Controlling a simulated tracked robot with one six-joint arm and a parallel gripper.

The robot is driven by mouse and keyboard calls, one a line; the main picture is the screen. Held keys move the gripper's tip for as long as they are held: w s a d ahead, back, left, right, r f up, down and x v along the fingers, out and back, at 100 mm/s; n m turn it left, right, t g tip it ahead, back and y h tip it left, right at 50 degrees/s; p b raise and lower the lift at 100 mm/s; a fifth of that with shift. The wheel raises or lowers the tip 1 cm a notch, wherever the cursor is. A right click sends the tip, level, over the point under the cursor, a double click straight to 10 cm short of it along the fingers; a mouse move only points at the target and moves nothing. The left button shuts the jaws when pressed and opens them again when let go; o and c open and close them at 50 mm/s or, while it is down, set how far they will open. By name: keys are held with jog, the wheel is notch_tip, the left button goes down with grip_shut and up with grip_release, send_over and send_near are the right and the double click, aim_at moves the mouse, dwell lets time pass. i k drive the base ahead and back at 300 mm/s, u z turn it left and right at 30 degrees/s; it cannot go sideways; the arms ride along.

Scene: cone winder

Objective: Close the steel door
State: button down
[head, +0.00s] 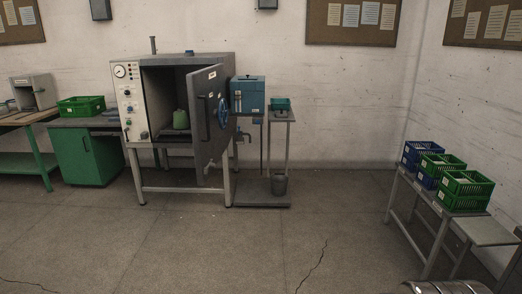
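The steel door (207,140) stands open on the front of a grey steel chamber (215,61) in the head view. It is swung outward at the right side of the opening and seen at a steep angle. A blue handwheel (223,113) and a dark upright handle (202,118) are on the door's outer face. The door hides part of the chamber's right inside. My gripper is not in view.
A blue box (248,94) on a stand is close behind the door's right. A green cabinet (88,155) stands left, a bench with crates (465,186) right. The floor (230,250) in front is clear.

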aim_at(207, 86)
jog(key=u, duration=0.2)
jog(key=i, duration=1.45)
jog(key=u, duration=0.65)
jog(key=i, duration=0.75)
jog(key=u, duration=0.6)
jog(key=i, duration=1.2)
jog(key=u, duration=0.4)
